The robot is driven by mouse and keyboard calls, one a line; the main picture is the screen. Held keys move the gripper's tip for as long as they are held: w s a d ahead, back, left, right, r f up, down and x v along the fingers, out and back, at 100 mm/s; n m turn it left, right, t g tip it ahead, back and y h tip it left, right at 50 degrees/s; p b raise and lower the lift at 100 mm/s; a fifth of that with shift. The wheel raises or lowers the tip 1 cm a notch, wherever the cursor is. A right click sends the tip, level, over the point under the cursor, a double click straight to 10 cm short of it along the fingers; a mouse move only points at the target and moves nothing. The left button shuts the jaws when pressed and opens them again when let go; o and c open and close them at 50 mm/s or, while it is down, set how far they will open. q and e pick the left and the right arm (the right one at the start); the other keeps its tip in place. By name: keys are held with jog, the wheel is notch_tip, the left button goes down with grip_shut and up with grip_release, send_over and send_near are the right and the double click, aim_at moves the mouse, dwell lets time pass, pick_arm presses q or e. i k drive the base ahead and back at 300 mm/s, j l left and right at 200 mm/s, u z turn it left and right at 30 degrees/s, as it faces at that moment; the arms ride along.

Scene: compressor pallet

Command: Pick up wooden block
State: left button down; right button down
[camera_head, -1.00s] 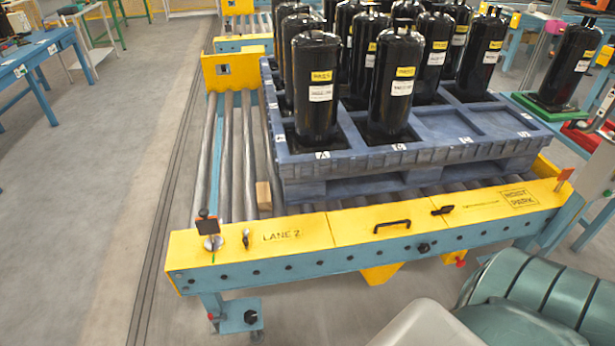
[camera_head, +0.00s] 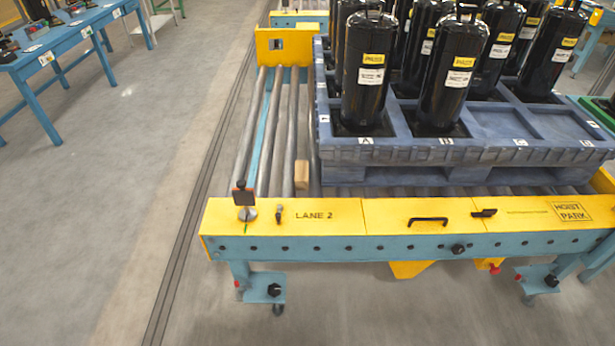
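The wooden block (camera_head: 301,174) is a small tan piece standing on the rollers of the lane 2 conveyor. It is just behind the yellow front beam (camera_head: 330,216) and left of the blue pallet (camera_head: 420,150), close to the pallet's front left corner. A narrow gap seems to lie between block and pallet, but I cannot tell exactly. Neither of my grippers shows in the head view.
Black compressors (camera_head: 452,70) stand in the pallet's pockets, some front pockets empty. A small post with a dark plate (camera_head: 243,200) rises at the beam's left end. A blue workbench (camera_head: 75,38) stands at upper left. Grey floor (camera_head: 120,190) left of the conveyor is clear.

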aim_at(302, 167)
jog(key=i+l, duration=0.15)
jog(key=l, duration=0.25)
jog(key=i+l+u, duration=0.1)
jog(key=l, duration=0.35)
jog(key=i+l, duration=0.15)
jog(key=l, duration=0.25)
jog(key=i+l, duration=0.15)
jog(key=l, duration=0.3)
jog(key=u, duration=0.05)
